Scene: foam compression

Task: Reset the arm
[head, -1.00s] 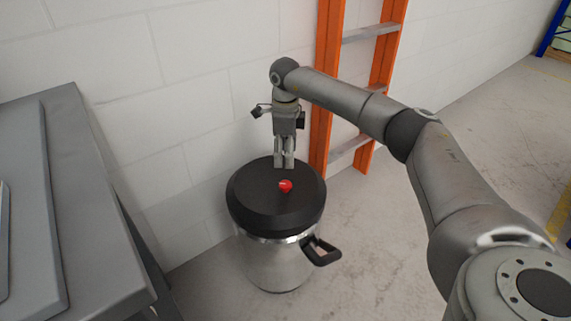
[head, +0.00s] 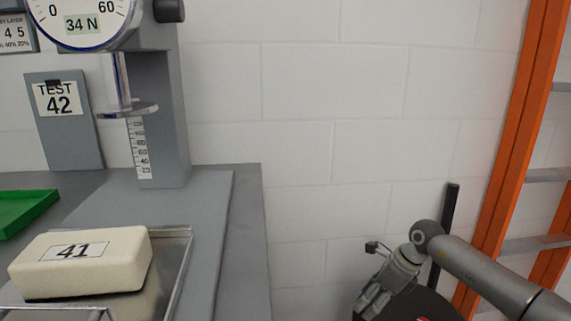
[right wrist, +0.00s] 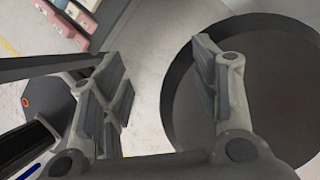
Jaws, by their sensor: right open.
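My right gripper (head: 366,303) is at the lower right of the head view, tilted down and left beside the black top of the metal bin (head: 428,302). In the right wrist view its two fingers (right wrist: 160,78) are spread apart with nothing between them. The bin's round black top (right wrist: 275,85) fills the right of that view, behind the right finger. A sliver of a red thing (head: 424,319) shows on the black top at the head view's bottom edge. The rest of the bin is cut off. My left gripper is not in view.
A grey bench holds a cream foam block (head: 85,262) labelled 41 on a metal tray (head: 178,275), a press with a gauge (head: 82,22) reading 34 N, and a green tray (head: 22,208). A thin black upright bar (head: 446,222) and an orange ladder (head: 512,130) stand at right.

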